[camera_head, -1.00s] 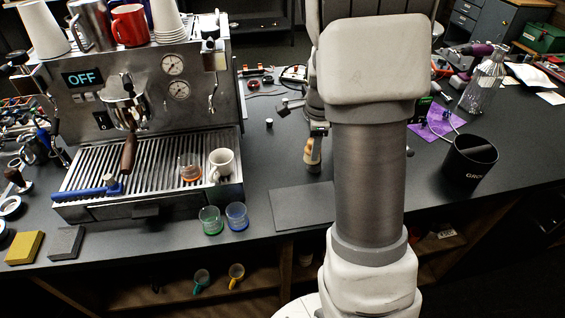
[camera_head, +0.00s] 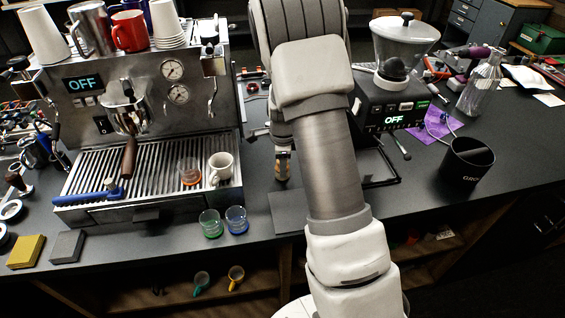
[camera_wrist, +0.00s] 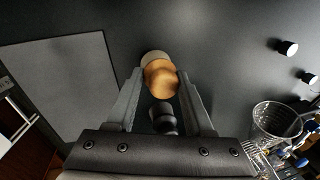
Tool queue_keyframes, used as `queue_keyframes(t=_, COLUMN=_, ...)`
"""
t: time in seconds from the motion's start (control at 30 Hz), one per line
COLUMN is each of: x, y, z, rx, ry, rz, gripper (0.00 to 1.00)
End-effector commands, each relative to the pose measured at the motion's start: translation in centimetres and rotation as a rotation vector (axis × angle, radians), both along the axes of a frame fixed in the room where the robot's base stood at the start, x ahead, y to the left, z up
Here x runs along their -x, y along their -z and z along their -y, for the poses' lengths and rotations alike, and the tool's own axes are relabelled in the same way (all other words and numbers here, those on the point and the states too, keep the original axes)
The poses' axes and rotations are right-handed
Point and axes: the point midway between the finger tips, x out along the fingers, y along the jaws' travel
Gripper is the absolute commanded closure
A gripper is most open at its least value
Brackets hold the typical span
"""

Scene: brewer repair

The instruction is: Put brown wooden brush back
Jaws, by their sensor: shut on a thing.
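The brown wooden brush (camera_wrist: 162,78) is between the fingers of my gripper (camera_wrist: 160,95) in the wrist view, seen end-on with its rounded wooden end toward the camera. The fingers are shut on it. In the head view the brush (camera_head: 283,168) hangs roughly upright below my gripper (camera_head: 282,148), over the black counter between the espresso machine and the grinder. My arm hides part of that area. Whether its lower end touches the counter cannot be told.
The espresso machine (camera_head: 150,125) stands left of the gripper, with green (camera_head: 211,222) and blue (camera_head: 236,219) glasses before it. A flat grey mat (camera_wrist: 65,85) lies beside the brush. The grinder (camera_head: 395,85) and a black bin (camera_head: 466,165) stand right.

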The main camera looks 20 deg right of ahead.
Motion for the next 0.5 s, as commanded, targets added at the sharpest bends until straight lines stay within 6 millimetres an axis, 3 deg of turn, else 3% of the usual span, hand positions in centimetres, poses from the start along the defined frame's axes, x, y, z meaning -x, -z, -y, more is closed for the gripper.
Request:
queue_keyframes(t=0.2, x=0.0, y=0.42, z=-0.01, rx=0.0, ry=-0.001, rz=0.0, gripper=1.0)
queue_keyframes(t=0.23, x=0.0, y=0.4, z=-0.01, rx=0.0, ry=-0.001, rz=0.0, gripper=0.46)
queue_keyframes(t=0.4, x=0.01, y=0.29, z=-0.02, rx=0.0, ry=-0.001, rz=0.0, gripper=0.18)
queue_keyframes(t=0.5, x=0.01, y=0.28, z=-0.02, rx=0.0, ry=-0.001, rz=-0.001, gripper=0.18)
